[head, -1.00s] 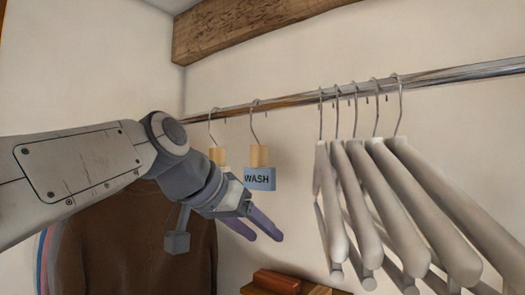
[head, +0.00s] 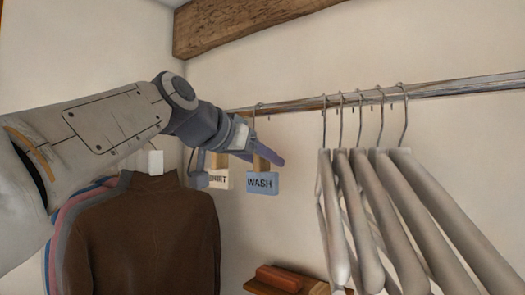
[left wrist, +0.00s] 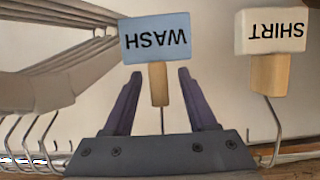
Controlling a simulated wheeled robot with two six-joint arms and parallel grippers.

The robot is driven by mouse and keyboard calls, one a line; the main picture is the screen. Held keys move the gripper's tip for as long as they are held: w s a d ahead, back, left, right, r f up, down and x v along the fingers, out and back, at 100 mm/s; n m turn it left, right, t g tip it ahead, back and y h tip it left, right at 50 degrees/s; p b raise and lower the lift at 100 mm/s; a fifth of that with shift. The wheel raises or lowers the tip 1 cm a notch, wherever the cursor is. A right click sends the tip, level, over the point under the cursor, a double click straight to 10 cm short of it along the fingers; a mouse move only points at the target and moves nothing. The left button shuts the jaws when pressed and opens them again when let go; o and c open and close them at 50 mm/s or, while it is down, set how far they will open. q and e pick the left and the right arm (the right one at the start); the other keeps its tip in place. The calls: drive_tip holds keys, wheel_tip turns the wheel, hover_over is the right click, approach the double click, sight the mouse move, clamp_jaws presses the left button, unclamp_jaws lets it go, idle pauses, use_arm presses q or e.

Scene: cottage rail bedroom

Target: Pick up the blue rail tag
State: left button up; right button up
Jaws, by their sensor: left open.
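The blue rail tag (head: 262,183) reads WASH and hangs by a wooden block and wire hook from the metal rail. In the left wrist view the blue tag (left wrist: 157,39) shows upside down, just beyond the fingertips, with its wooden stem between the two fingers. My left gripper (head: 275,158) is open at the tag's wooden part; in the left wrist view it (left wrist: 157,75) has one finger on each side of the stem. My right gripper is not in view.
A white SHIRT tag (head: 219,180) hangs just left of the blue tag, partly behind my gripper. Several grey hangers (head: 375,200) hang to the right on the rail (head: 300,104). A brown garment (head: 145,235) hangs below my arm. A wooden ledge (head: 285,283) is low down.

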use_arm(q)
drive_tip(key=shift+x, duration=1.4)
clamp_jaws()
drive_tip(key=shift+r, duration=0.15)
